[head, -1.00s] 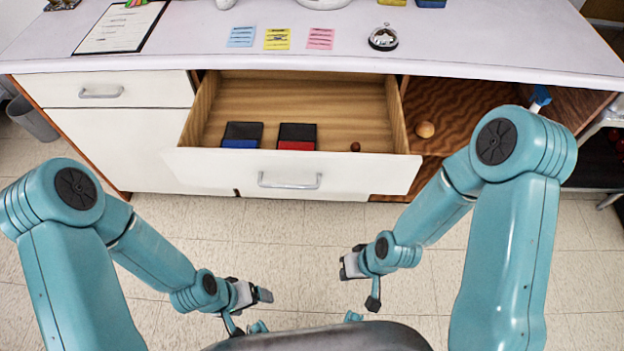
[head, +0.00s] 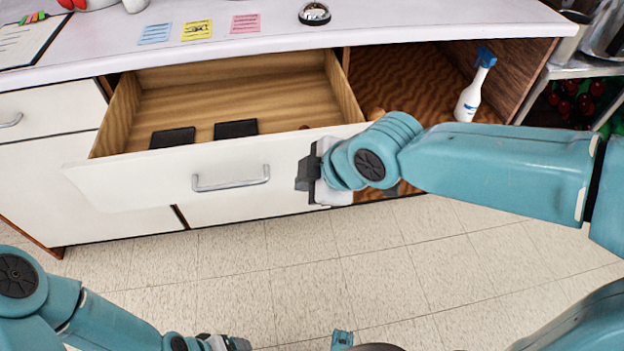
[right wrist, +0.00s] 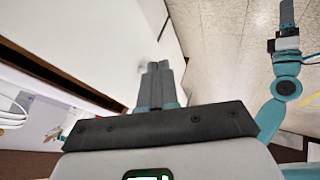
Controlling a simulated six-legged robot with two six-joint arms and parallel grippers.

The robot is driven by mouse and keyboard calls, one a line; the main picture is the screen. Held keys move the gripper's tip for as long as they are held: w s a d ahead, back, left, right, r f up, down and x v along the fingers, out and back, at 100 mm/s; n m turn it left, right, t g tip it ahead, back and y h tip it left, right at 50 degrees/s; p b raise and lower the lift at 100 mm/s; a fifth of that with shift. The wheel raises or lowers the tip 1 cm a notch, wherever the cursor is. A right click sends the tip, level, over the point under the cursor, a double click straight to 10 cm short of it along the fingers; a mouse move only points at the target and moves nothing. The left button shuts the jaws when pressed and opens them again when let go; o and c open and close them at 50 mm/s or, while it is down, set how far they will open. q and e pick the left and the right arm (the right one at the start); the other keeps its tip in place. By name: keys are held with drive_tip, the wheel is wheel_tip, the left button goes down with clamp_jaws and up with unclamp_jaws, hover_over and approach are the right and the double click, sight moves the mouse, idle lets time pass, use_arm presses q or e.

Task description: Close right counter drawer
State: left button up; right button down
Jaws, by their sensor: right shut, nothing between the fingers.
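The right counter drawer (head: 125,184) is pulled out in the head view, with its white front and metal handle (head: 232,180) facing me. Two dark boxes (head: 236,129) and a small reddish-brown round thing (head: 304,127) are inside. My right gripper (head: 304,174) is shut and empty at the right end of the drawer front, right of the handle. In the right wrist view its fingers (right wrist: 157,82) are together beside the white front (right wrist: 125,40); I cannot tell whether they touch it. My left gripper (head: 228,343) is low at the bottom edge, away from the drawer; its jaws are unclear.
Another drawer (head: 45,112) at left is shut. An open cubby right of the drawer holds a spray bottle (head: 471,92) and a brown ball (head: 375,113), partly hidden by my right arm. The countertop (head: 390,25) holds notes and a bell. The floor (head: 300,270) in front is clear.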

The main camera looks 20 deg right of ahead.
sight(281, 176)
drive_tip(key=w+f, duration=0.2)
drive_tip(key=w+a+f+b, duration=0.1)
drive_tip(key=w+f, duration=0.1)
drive_tip(key=w, duration=0.1)
drive_tip(key=shift+w+f, duration=0.2)
drive_tip(key=shift+w, duration=0.7)
